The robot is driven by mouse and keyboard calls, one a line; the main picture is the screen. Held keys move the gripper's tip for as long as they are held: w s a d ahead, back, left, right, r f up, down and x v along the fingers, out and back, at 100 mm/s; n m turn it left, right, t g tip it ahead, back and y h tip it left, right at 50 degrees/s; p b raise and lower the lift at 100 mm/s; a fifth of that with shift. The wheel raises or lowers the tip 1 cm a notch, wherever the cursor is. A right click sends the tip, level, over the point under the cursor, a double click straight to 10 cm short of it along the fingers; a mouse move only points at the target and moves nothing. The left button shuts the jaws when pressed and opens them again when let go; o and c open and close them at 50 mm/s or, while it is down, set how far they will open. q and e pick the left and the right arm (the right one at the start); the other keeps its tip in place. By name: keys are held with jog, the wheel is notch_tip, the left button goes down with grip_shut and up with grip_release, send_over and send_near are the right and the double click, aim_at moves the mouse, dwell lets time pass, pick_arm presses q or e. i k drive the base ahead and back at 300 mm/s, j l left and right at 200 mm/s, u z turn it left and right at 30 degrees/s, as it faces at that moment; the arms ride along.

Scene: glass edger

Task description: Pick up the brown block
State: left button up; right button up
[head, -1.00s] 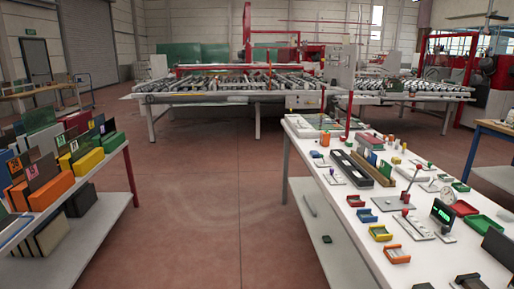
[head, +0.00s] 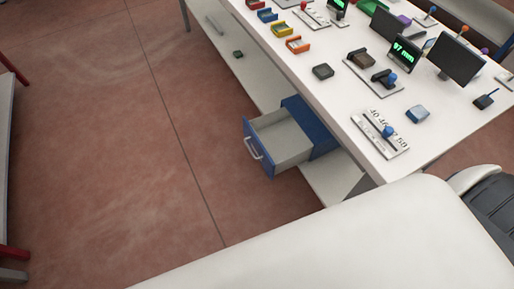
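A small dark brown block (head: 362,57) sits on a grey plate on the white table, at the upper right of the head view. A dark piece with a blue knob (head: 392,79) is on the same plate, just right of the block. Neither of my grippers is in view, and nothing touches the block.
An open blue drawer (head: 281,140) juts out below the table (head: 345,97). Floor at left is clear.

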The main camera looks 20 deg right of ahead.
aim_at(364, 60)
jog(key=z, duration=1.55)
jog(key=i+j+z, duration=0.15)
jog(key=j, duration=0.2)
jog(key=i+j+z, duration=0.15)
jog(key=j, duration=0.25)
jog(key=i+j+z, duration=0.15)
jog(key=j, duration=0.25)
jog(key=i+j+z, duration=0.1)
jog(key=j, duration=0.3)
